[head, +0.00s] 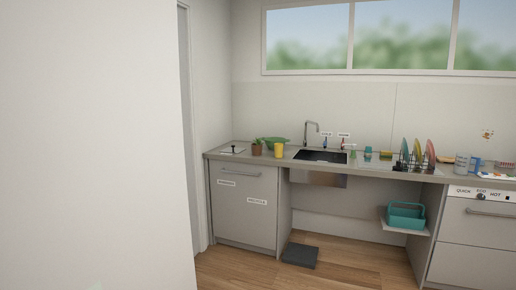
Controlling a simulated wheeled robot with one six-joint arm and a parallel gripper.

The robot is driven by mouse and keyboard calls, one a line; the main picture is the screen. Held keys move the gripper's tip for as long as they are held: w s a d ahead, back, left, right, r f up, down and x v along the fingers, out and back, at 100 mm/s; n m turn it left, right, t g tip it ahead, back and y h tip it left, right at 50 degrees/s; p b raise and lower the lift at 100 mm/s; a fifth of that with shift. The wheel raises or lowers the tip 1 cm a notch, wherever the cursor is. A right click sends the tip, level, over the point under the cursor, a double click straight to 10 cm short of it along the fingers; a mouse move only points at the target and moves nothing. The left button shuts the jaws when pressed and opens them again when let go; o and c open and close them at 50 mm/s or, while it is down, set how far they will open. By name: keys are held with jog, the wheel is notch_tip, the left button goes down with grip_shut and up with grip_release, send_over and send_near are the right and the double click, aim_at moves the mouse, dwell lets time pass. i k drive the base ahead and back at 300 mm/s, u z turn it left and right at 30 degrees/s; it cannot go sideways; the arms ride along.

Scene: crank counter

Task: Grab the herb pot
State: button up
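A small brown pot with a bit of green at its top, which looks like the herb pot (257,149), stands at the left part of the counter in the head view. A yellow cup (279,150) stands just to its right. A green object (274,141) lies behind the two, its shape too small to make out. My gripper is not in view, so I cannot tell whether it is open or shut.
A pale wall (90,140) fills the left side close by. The counter (230,152) holds a sink (320,156) and a dish rack with plates (415,160). A dark block (300,255) lies on the wooden floor. A teal basket (405,216) sits on a low shelf.

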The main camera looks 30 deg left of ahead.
aim_at(256, 148)
jog(key=u, duration=0.9)
jog(key=i, duration=4.4)
jog(key=u, duration=2.3)
jog(key=i, duration=1)
jog(key=z, duration=2.15)
